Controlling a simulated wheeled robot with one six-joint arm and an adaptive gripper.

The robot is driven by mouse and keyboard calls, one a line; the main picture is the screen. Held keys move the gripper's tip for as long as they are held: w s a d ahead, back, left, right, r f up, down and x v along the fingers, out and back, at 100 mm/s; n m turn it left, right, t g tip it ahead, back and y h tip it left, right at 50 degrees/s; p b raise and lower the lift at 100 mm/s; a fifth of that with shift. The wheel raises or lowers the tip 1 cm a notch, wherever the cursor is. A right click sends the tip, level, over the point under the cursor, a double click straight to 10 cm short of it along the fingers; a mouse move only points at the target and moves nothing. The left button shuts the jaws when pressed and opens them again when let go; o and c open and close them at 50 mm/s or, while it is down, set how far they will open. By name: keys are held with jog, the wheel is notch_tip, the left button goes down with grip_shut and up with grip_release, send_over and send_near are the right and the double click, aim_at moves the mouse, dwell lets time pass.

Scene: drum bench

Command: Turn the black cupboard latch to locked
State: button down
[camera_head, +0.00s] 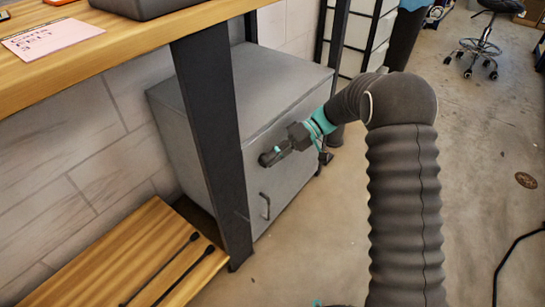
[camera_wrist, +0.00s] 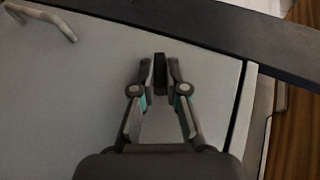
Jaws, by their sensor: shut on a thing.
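The grey cupboard (camera_head: 190,125) stands under the wooden bench, its door (camera_wrist: 80,90) filling most of the wrist view. The black latch (camera_wrist: 159,68) is a small dark bar on the door, lying upright in the wrist picture. My gripper (camera_wrist: 160,80) is shut on it, with one fingertip on each side. In the head view my gripper (camera_head: 271,157) reaches the door face from the right, above the door handle (camera_head: 265,207). The latch is largely hidden by the fingers there, and I cannot tell whether it is at locked.
A black bench leg (camera_head: 215,150) stands close in front of the cupboard, left of my gripper; it crosses the wrist view's top right (camera_wrist: 225,32). A low wooden shelf (camera_head: 120,255) holds two dark sticks. The floor (camera_head: 480,170) at right is mostly open.

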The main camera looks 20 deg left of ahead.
jog(key=g+y, duration=0.1)
jog(key=m+g+y, duration=0.1)
jog(key=g, duration=0.1)
jog(key=shift+w+a+f+y, duration=0.1)
jog(key=shift+f+y, duration=0.25)
jog(key=shift+y, duration=0.05)
jog(key=shift+m+g, duration=0.3)
jog(key=c, duration=1.2)
grip_release()
jog(key=shift+a, duration=0.1)
jog(key=shift+r, duration=0.1)
